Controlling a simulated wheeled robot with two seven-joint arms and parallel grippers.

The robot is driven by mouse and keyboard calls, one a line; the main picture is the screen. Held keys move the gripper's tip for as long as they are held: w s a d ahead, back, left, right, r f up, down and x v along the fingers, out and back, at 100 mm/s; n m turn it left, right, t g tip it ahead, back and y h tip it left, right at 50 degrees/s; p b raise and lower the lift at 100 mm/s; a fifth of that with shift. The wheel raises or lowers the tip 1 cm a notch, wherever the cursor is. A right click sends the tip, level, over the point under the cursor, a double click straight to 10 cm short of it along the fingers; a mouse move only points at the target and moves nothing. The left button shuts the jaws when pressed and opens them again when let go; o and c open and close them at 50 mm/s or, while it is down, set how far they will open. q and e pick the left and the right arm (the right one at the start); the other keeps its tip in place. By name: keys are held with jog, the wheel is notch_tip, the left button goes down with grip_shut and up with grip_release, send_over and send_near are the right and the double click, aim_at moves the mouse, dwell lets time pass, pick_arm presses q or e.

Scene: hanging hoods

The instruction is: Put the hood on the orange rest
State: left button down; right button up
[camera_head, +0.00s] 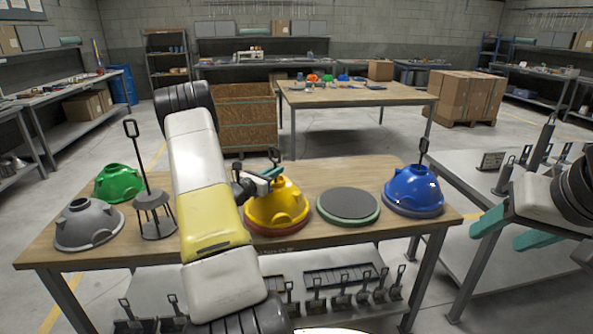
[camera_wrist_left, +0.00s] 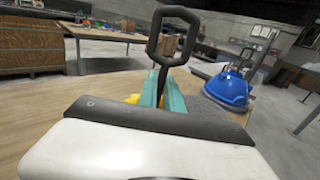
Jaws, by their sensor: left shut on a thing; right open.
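A yellow hood (camera_head: 277,203) is at the middle of the wooden table, with a red-orange rest (camera_head: 281,229) showing along its lower edge. I cannot tell whether the hood touches the rest or hangs just above it. My left gripper (camera_head: 270,173) is shut on the hood's dark loop handle at its top. In the left wrist view the handle (camera_wrist_left: 172,35) rises between the teal fingers, and a little yellow shows below. My right gripper (camera_head: 509,229) is open and empty, off the table's right end.
A green-rimmed round rest (camera_head: 348,205) with a bare grey top stands right of the yellow hood. A blue hood (camera_head: 413,190) is beyond it. Green (camera_head: 118,183) and grey (camera_head: 88,225) hoods and a dark stand (camera_head: 154,215) are at left. A grey side table (camera_head: 480,185) is at right.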

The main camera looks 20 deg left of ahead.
pick_arm(q)
jog(key=c, duration=1.5)
grip_release()
jog(key=shift+f, duration=0.15)
jog(key=shift+s, duration=0.15)
